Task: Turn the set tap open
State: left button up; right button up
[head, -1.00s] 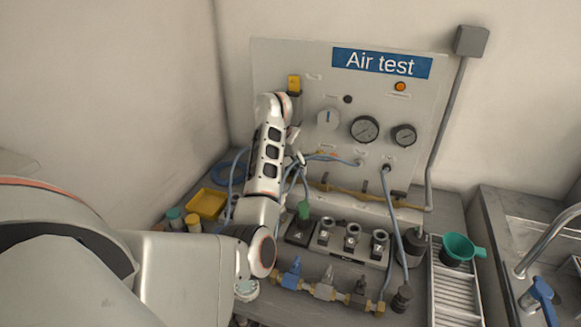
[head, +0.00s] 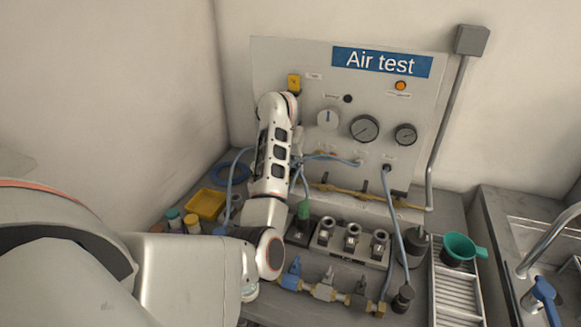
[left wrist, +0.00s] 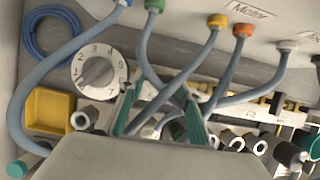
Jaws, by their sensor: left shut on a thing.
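My left gripper (head: 298,148) is in front of the lower left of the air test panel (head: 300,65), mostly hidden behind my own arm in the head view. In the left wrist view, its two green-padded fingers (left wrist: 160,112) stand apart with grey hoses (left wrist: 180,78) passing by them. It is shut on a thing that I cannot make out. I cannot tell which fitting is the set tap. Lever taps in blue (head: 291,270), grey (head: 327,284) and dark (head: 360,292) sit on a brass line at the front. My right gripper is not in view.
A numbered white dial (left wrist: 98,72) is left of the fingers. A yellow tray (head: 205,204) and blue hose coil (left wrist: 50,35) lie at left. A socket block (head: 340,245) stands before the panel. A green funnel (head: 460,248) and sink (head: 515,225) are at right.

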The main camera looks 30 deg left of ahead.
pick_arm(q)
jog(key=o, duration=1.1)
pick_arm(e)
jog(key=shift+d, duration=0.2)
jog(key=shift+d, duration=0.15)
pick_arm(q)
jog(key=v, duration=1.2)
